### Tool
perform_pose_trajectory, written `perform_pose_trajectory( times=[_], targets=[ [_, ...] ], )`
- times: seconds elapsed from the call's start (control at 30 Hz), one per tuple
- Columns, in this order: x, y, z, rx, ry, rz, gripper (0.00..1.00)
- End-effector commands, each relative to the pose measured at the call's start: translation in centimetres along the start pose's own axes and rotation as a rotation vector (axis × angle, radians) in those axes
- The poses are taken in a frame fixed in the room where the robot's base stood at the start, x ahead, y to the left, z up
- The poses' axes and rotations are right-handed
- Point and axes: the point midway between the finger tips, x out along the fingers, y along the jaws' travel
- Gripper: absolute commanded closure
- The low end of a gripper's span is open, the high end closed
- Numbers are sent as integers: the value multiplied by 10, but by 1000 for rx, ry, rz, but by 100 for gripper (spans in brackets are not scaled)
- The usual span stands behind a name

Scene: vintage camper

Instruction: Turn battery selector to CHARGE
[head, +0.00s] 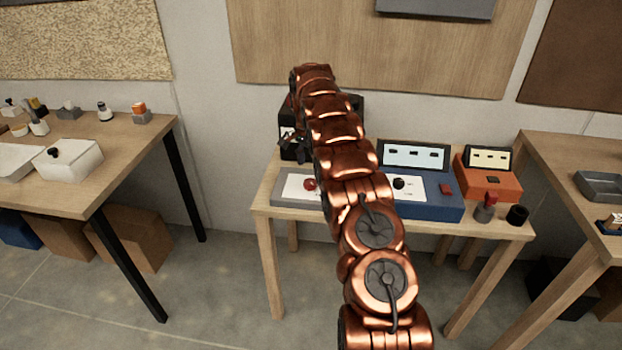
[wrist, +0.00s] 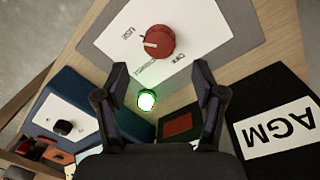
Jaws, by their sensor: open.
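The battery selector is a red round knob (wrist: 160,38) with a white pointer mark, on a white plate (wrist: 200,25) set in a grey panel. The plate carries the words USE, OFF and a blurred label that looks like CHARGE. The pointer faces left in the wrist view, near the USE side; its exact setting is hard to tell. The knob also shows in the head view (head: 310,184), left of my arm. My gripper (wrist: 162,70) is open and empty, its fingertips apart from the knob. It is partly hidden by my arm in the head view (head: 300,146).
A lit green lamp (wrist: 147,99) shows between my fingers. A black box labelled AGM (wrist: 280,130) stands close beside my right finger. A blue unit (head: 432,205) and an orange unit (head: 488,184) stand at right on the wooden table (head: 262,198). A red-topped item and black cup (head: 517,214) stand at its front right.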

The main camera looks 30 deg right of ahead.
Motion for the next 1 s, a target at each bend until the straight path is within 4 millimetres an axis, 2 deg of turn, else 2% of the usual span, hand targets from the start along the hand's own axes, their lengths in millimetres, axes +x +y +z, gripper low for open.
perform_pose_trajectory(
  times=[0.5,0.87,1.0],
  targets=[
    [58,2,1,-1,-2,5,31],
    [63,1,0,0,0,2,31],
    [63,1,0,-1,0,1,43]
  ],
)
